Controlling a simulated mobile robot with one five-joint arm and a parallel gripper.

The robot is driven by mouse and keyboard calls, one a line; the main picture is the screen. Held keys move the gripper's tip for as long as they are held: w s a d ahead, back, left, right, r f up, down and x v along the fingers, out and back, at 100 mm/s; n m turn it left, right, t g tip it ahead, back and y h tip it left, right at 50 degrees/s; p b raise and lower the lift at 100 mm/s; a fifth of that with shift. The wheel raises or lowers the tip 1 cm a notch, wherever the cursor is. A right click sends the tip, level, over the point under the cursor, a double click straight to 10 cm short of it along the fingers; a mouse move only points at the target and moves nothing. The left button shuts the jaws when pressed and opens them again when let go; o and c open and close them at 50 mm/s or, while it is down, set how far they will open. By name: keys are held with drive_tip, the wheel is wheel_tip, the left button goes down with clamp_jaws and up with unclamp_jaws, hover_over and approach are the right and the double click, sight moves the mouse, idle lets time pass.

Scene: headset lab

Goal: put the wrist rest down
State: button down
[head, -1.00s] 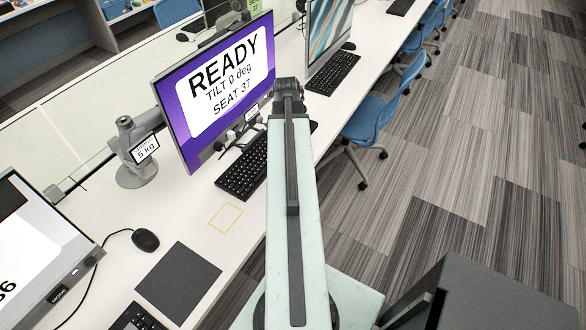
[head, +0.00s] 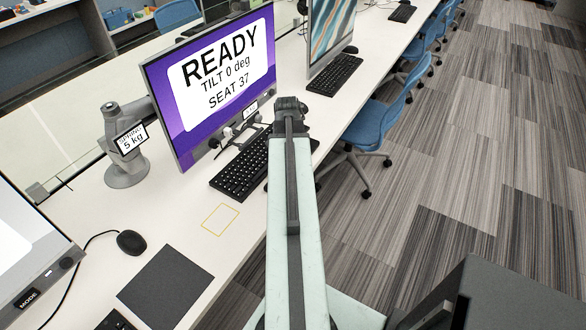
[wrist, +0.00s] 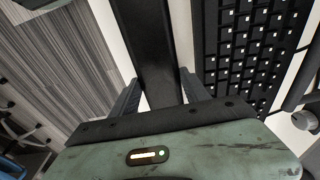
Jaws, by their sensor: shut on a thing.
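The wrist rest (wrist: 147,42) is a long black bar in the wrist view, running up from between my fingers to the top edge. My gripper (wrist: 160,88) is shut on it, with a grey finger on either side. The rest lies alongside the black keyboard (wrist: 250,48), with a pale strip of desk showing between them. Whether it touches the desk I cannot tell. In the head view my arm hides the fingers and most of the rest; a small dark end (head: 314,145) peeks out right of the arm, beyond the keyboard's near side.
The white desk (head: 182,226) carries a purple READY monitor (head: 222,72), a grey stand marked 5 kg (head: 125,150), a mouse (head: 131,243) and a dark mat (head: 166,286). A yellow outline (head: 220,219) encloses bare desk. A blue chair (head: 372,122) stands right.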

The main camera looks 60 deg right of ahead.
drive_tip(key=c, duration=0.9)
unclamp_jaws()
drive_tip(key=shift+f, duration=0.15)
drive_tip(key=shift+c, duration=0.2)
drive_tip(key=o, duration=0.4)
drive_tip(key=r+p, duration=0.4)
drive_tip(key=a+r+p, duration=0.1)
drive_tip(key=r+p, duration=0.7)
drive_tip(key=shift+a+r, duration=0.2)
